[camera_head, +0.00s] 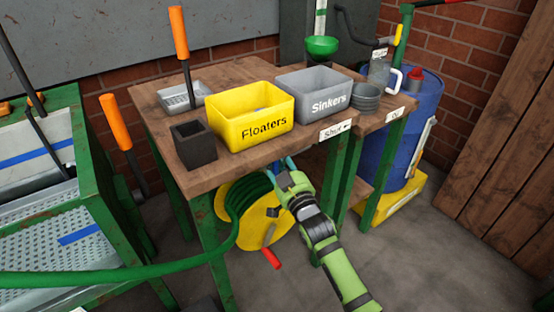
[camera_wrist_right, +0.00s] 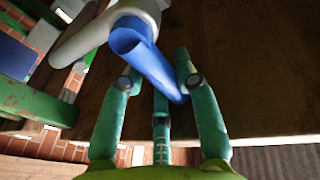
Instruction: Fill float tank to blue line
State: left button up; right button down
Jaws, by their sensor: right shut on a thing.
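The float tank (camera_head: 92,160) is the green-framed metal tank at the left in the head view. A blue line (camera_head: 35,152) runs along its inner back wall, and a perforated tray lies inside; I cannot tell the water level. A green hose (camera_head: 140,268) runs from a yellow reel (camera_head: 228,196) under the table toward the tank's near side; its end is out of view. My right gripper (camera_head: 286,178) is below the table's front edge, shut on a blue lever (camera_wrist_right: 148,55) attached to a pale grey fitting (camera_wrist_right: 100,28) in the wrist view. My left gripper is not in view.
The wooden table (camera_head: 205,180) holds a yellow Floaters bin (camera_head: 250,132), a grey Sinkers bin (camera_head: 318,105) and a dark square cup (camera_head: 194,146). A blue barrel (camera_head: 412,130) stands at the right. Orange-handled tools (camera_head: 179,32) stand near the tank. The right foreground floor is clear.

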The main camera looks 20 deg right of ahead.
jog(key=shift+r, duration=0.1)
jog(key=c, duration=0.9)
grip_release()
jog(key=shift+a, duration=0.1)
jog(key=v, duration=0.8)
